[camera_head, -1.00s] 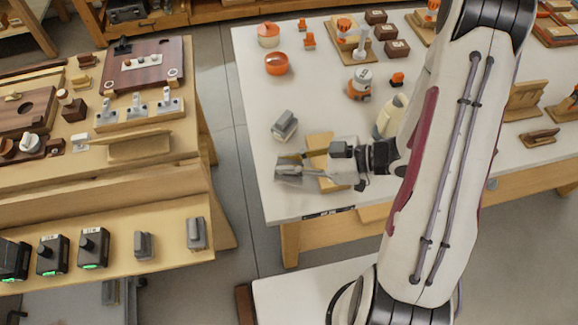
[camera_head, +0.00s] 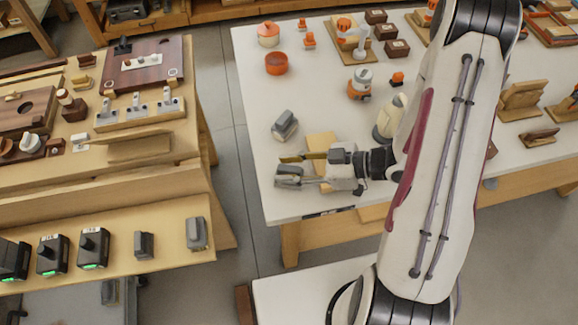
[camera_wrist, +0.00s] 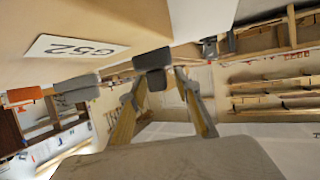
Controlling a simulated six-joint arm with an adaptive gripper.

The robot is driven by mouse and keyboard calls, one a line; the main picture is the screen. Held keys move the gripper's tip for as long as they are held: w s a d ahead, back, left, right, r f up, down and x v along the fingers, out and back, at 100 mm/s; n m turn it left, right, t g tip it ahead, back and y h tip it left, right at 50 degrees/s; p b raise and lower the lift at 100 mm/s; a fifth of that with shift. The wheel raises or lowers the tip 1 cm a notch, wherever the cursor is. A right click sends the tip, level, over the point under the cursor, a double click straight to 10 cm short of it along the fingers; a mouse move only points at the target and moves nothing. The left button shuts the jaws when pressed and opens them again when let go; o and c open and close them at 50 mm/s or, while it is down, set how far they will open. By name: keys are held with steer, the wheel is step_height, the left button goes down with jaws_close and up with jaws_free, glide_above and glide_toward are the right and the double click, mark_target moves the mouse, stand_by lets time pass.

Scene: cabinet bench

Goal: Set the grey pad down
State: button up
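The grey pad (camera_head: 289,171) is a small dark-grey piece at the ends of my gripper's fingers, near the front left corner of the white table. In the wrist view, a dark grey block (camera_wrist: 152,60), apparently this pad, sits at the fingertips. My gripper (camera_head: 285,168) points left, its two fingers spread, with visible space between them. In the wrist view the fingers (camera_wrist: 158,92) also stand apart. Whether the pad touches a finger or rests on something beneath is not clear.
A tan wooden block (camera_head: 321,146) lies right behind my gripper. Another grey piece (camera_head: 285,125) stands farther back on the white table (camera_head: 255,95). An orange bowl (camera_head: 276,64) is beyond it. A floor gap separates the wooden bench (camera_head: 150,178) at left.

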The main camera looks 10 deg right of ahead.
steer(key=shift+r, duration=0.1)
stand_by(0.3)
steer(key=shift+s+d+r, duration=0.2)
steer(key=shift+d+r, duration=0.1)
steer(key=shift+d, duration=0.25)
steer(key=shift+v, duration=5.35)
steer(key=shift+w, duration=0.1)
